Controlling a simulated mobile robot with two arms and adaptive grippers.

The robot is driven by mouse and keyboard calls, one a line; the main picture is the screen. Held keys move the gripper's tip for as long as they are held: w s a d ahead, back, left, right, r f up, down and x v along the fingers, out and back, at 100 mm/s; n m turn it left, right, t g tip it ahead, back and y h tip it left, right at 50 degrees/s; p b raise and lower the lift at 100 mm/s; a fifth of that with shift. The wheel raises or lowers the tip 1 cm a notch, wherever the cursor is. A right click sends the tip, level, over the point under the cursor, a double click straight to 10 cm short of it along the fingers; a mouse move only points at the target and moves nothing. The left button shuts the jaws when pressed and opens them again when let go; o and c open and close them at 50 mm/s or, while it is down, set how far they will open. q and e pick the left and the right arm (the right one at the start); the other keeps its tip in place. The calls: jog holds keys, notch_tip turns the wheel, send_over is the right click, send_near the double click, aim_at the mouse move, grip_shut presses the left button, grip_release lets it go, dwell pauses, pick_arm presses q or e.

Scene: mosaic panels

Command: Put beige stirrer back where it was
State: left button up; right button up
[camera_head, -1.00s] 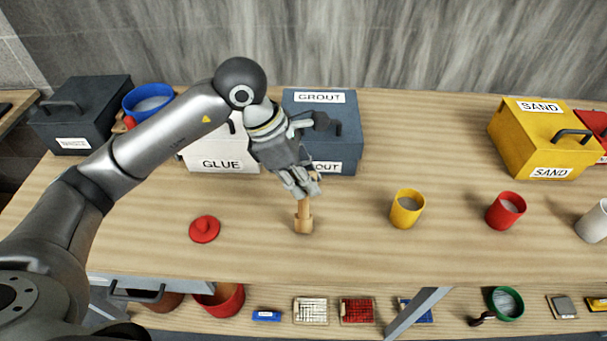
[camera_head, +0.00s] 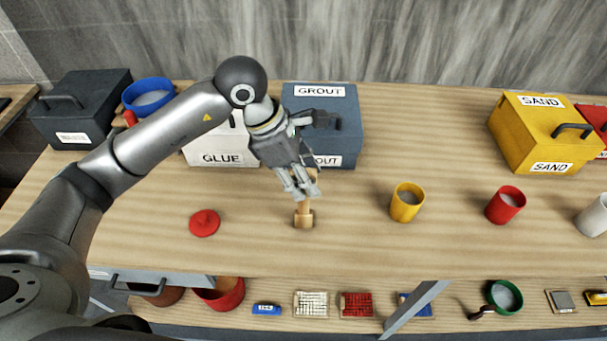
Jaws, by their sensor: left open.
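The beige stirrer (camera_head: 304,217) stands on the wooden table in front of the grout box, with a wide foot at the bottom and a thinner shaft above. My left gripper (camera_head: 305,192) is open at the top of the stirrer, its fingers pointing down around or beside the shaft. The fingers hide part of the shaft, and I cannot tell whether they touch it. My right gripper is not in view.
Behind stand a white glue box (camera_head: 222,158), a blue-grey grout box (camera_head: 345,115) and a yellow sand box (camera_head: 545,135). A red lid (camera_head: 204,223) lies left of the stirrer. A yellow cup (camera_head: 407,203) and a red cup (camera_head: 505,206) stand right. A lower shelf holds several tiles.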

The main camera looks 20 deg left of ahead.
pick_arm(q)
jog(key=shift+r, duration=0.25)
jog(key=b+v, duration=0.2)
jog(key=v, duration=0.9)
jog(key=shift+a+r, duration=0.2)
jog(key=shift+r, duration=0.15)
